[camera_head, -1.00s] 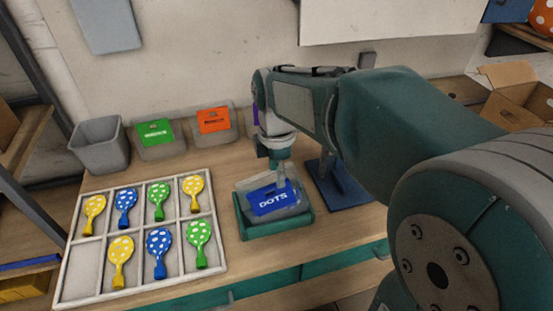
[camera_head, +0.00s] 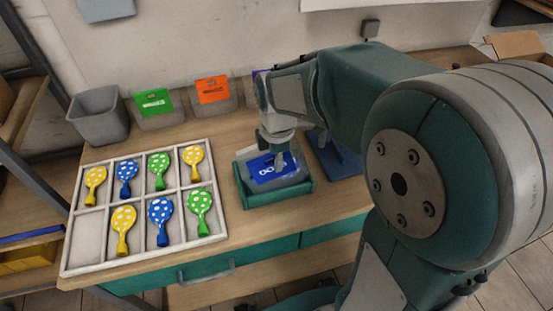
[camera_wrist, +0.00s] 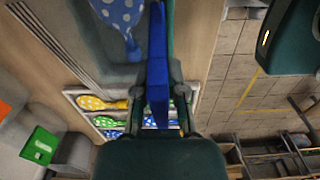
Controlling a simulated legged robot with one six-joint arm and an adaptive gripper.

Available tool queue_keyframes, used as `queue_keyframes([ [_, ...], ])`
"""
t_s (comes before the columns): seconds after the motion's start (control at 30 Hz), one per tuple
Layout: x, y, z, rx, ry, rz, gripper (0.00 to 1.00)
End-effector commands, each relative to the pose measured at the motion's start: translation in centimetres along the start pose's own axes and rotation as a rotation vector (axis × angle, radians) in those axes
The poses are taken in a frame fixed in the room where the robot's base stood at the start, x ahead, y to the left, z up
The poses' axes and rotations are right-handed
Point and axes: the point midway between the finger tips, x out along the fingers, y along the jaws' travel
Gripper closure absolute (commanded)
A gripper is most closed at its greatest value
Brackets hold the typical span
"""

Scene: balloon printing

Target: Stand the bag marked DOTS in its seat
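The bag marked DOTS, with polka-dot balloons inside, has a blue label (camera_head: 263,167). In the head view it leans in a green-rimmed tray (camera_head: 276,198), and my gripper (camera_head: 283,164) covers the right part of the label. In the wrist view the label (camera_wrist: 158,60) is nearly edge-on and runs between the two fingers of my gripper (camera_wrist: 160,92). The fingers stand close on either side of it; whether they press on it I cannot tell. The bag's clear body (camera_wrist: 108,45) shows to the left, with blue dotted balloons.
A white divided tray (camera_head: 145,262) of dotted balloons lies to the left. Behind stand a grey bin (camera_head: 99,118), a green-labelled bag (camera_head: 154,102) and an orange-labelled bag (camera_head: 213,90). A dark blue stand (camera_head: 335,155) is right of the green-rimmed tray.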

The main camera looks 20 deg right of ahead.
Motion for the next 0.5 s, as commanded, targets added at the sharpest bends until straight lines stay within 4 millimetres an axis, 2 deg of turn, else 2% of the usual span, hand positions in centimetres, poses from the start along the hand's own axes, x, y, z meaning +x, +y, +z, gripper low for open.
queue_keyframes([
  [0.27,0.1,0.0,-0.1,0.000,0.000,-0.002,1.00],
  [0.5,0.1,0.5,-1.0,0.002,0.000,-0.003,1.00],
])
